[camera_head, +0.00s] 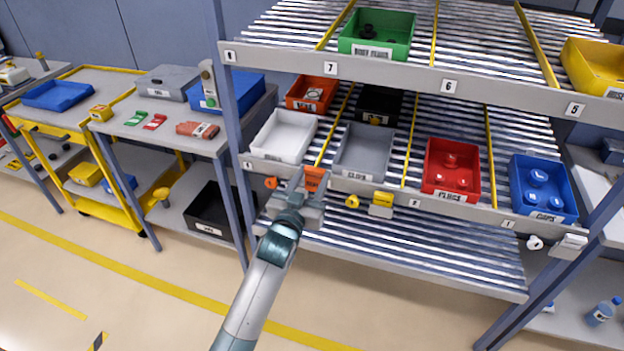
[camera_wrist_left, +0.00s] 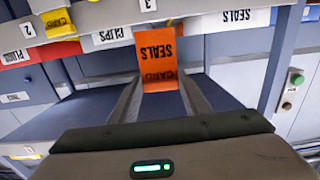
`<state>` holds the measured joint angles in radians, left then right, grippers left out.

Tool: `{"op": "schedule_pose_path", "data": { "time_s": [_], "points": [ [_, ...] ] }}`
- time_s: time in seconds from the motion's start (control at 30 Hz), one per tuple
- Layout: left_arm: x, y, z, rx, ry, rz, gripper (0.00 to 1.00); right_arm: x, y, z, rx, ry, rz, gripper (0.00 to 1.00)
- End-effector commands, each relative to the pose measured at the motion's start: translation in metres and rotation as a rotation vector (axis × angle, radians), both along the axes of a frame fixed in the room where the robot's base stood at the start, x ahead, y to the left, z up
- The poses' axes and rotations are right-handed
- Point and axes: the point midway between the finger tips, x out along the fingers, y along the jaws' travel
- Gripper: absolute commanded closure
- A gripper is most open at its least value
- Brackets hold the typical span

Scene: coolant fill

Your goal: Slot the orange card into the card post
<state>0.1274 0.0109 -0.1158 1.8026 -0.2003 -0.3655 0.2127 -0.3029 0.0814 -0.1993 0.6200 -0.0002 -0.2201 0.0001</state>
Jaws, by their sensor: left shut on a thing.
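The orange card (camera_head: 316,178), marked SEALS, is in my left gripper (camera_head: 300,190), in front of the rack's lower front rail, below the white bin. It fills the middle of the left wrist view (camera_wrist_left: 156,58), with its lettering upside down and the two fingers (camera_wrist_left: 160,92) at its lower end. I cannot tell whether the card touches the rail. No card post is clearly seen; one at the card may be hidden by the gripper. A yellow card (camera_head: 381,203) stands on the rail to the right, also seen in the wrist view (camera_wrist_left: 57,21). My right gripper is not in view.
The white bin (camera_head: 283,135), grey bin (camera_head: 364,152), red bin (camera_head: 452,170) and blue bin (camera_head: 543,188) sit on the lower shelf. An orange knob (camera_head: 271,183) is left of the gripper, a yellow knob (camera_head: 352,201) right.

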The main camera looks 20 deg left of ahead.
Motion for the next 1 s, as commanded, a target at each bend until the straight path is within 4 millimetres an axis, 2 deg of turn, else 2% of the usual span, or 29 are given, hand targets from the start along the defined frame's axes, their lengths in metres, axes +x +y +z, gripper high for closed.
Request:
{"op": "schedule_pose_path", "data": {
  "time_s": [0.2,0.5,0.67,0.77,0.87,1.0],
  "points": [
    [0.000,0.000,0.000,0.000,0.000,0.000,0.89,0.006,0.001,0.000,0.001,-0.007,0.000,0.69],
    [-0.001,0.000,0.000,0.000,0.000,0.000,0.89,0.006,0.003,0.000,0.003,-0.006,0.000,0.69],
    [-0.012,0.000,-0.004,0.000,0.001,0.001,0.89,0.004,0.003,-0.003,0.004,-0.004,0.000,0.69],
    [-0.029,-0.001,-0.009,0.001,0.002,0.002,0.89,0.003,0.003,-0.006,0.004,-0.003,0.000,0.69],
    [-0.055,-0.001,-0.014,0.002,0.003,0.003,0.89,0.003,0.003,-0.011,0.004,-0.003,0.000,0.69],
    [-0.103,0.000,-0.018,0.003,0.002,0.008,0.89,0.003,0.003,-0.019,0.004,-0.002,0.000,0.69]
  ]
}}
